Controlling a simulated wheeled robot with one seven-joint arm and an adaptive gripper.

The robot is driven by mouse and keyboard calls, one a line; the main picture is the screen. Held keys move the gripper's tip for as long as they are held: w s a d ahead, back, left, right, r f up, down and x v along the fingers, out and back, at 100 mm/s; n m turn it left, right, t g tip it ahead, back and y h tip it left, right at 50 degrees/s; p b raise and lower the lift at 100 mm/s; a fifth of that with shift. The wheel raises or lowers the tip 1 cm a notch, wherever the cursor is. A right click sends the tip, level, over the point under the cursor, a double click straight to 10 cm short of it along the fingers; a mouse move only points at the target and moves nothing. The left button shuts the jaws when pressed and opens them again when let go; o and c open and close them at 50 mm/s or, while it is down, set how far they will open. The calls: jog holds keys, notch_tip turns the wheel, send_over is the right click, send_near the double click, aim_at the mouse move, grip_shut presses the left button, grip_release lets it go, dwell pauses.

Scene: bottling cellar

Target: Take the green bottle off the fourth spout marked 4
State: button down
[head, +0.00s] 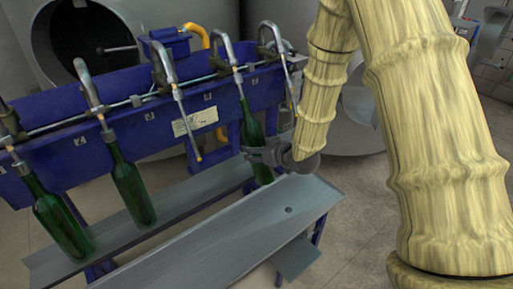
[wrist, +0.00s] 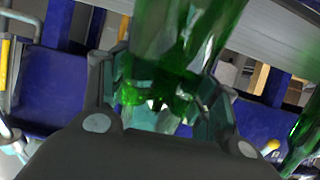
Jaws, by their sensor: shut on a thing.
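A green bottle (head: 252,130) hangs at the fourth spout (head: 230,58) from the left, its mouth at the spout's tip. Its base is near the grey shelf; I cannot tell if they touch. My gripper (head: 262,156) is shut around the bottle's body from the right. In the wrist view, the green glass (wrist: 175,50) stands between the fingers of my gripper (wrist: 165,105). The spout numbers on the blue beam are too small to read surely. The gripper hides part of the bottle's lower body.
Two other green bottles stand under the first (head: 60,215) and second (head: 130,185) spouts. The third (head: 165,68) and fifth (head: 277,48) spouts have no bottle. A grey sloping tray (head: 220,235) lies in front of the shelf (head: 185,208), bare.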

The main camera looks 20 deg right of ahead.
jog(key=shift+s+d+f+b, duration=0.6)
jog(key=shift+s+f+b, duration=1.05)
jog(key=shift+f, duration=1.9)
jog(key=shift+s+d+f+b, duration=0.55)
jog(key=shift+s+f+b, duration=1.05)
jog(key=shift+f, duration=1.9)
jog(key=f+p+v, duration=0.1)
jog(key=p+v, duration=0.1)
jog(key=v, duration=0.4)
jog(key=shift+s+d+r, duration=0.15)
jog(key=shift+s+d, duration=0.1)
jog(key=shift+s, duration=0.3)
